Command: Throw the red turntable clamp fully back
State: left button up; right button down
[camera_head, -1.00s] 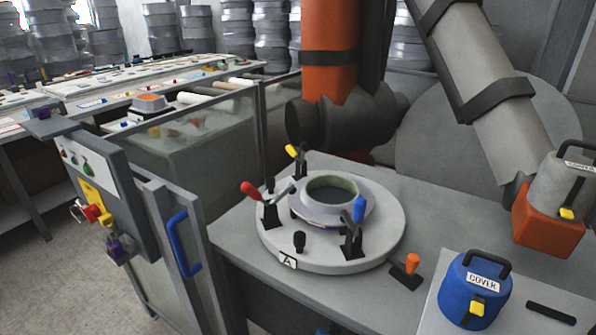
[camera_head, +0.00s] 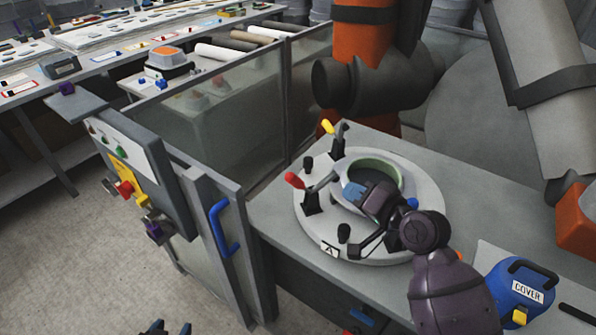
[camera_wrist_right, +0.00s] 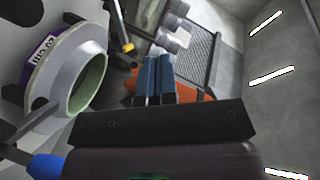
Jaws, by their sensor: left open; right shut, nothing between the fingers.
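The red turntable clamp (camera_head: 310,194) stands at the left of the round turntable (camera_head: 318,229). Its red handle points up and to the left, and its arm reaches right towards the ring mould (camera_head: 382,164). My right gripper (camera_head: 350,190) is over the near left part of the ring, right of the red clamp and apart from its handle. Its blue fingers are together and empty, as the right wrist view (camera_wrist_right: 160,68) shows. The red clamp cannot be made out there. My left gripper (camera_head: 166,328) shows only its fingertips at the bottom edge, open and far from the turntable.
A yellow-handled clamp (camera_head: 328,127) stands behind the ring. A blue handle (camera_head: 412,203) shows beside my right wrist. A black knob (camera_head: 344,232) is near the turntable's front. The blue cover pot (camera_head: 521,285) is at the right. A glass-sided cabinet with a blue handle (camera_head: 221,228) is left.

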jog(key=s+a+f+x, duration=0.1)
jog(key=x, duration=1.1)
jog(key=shift+a+f+p, duration=0.2)
jog(key=shift+a+p, duration=0.1)
jog(key=shift+a, duration=0.2)
jog(key=shift+w, duration=0.1)
